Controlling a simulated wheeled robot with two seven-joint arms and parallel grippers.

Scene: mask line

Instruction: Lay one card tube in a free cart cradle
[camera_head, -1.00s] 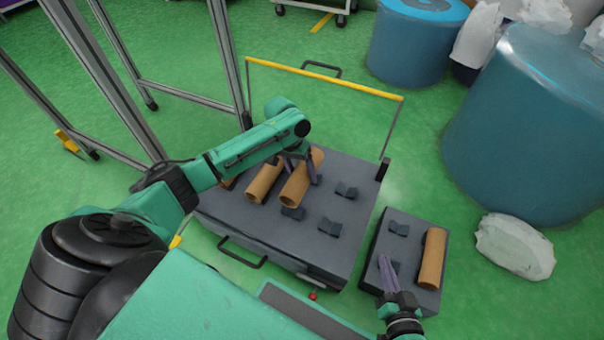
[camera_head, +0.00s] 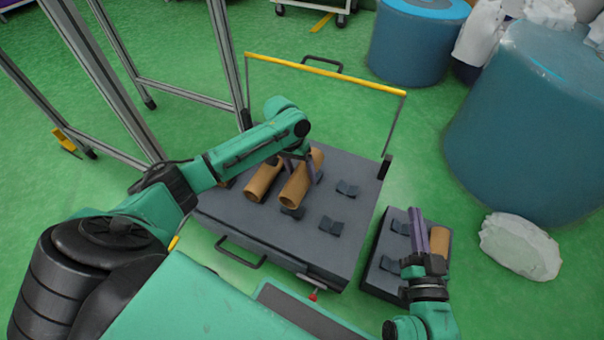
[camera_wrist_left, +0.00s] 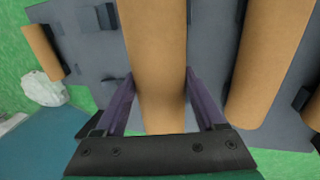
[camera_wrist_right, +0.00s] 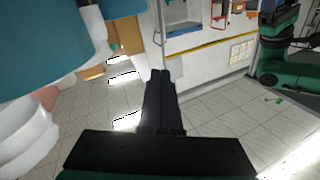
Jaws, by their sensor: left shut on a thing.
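My left gripper (camera_head: 302,168) is shut around a brown card tube (camera_head: 293,190) over the grey cart (camera_head: 262,230). In the left wrist view the held tube (camera_wrist_left: 153,60) lies between both fingers. A dark cradle (camera_head: 292,213) shows under its near end; I cannot tell whether the tube touches it. A second tube (camera_head: 262,182) lies just left of it. Empty cradles (camera_head: 346,189) and (camera_head: 331,226) are on the cart's right half. My right gripper (camera_head: 429,235) is shut and empty, above the small grey stand, partly hiding another tube (camera_head: 440,241).
The small grey stand (camera_head: 384,262) is right of the cart and has dark cradles too. A yellow push bar (camera_head: 325,73) rises at the cart's far edge. Large blue rolls (camera_head: 525,130) and a white bundle (camera_head: 519,248) stand at right. Metal frame posts (camera_head: 228,60) stand at left.

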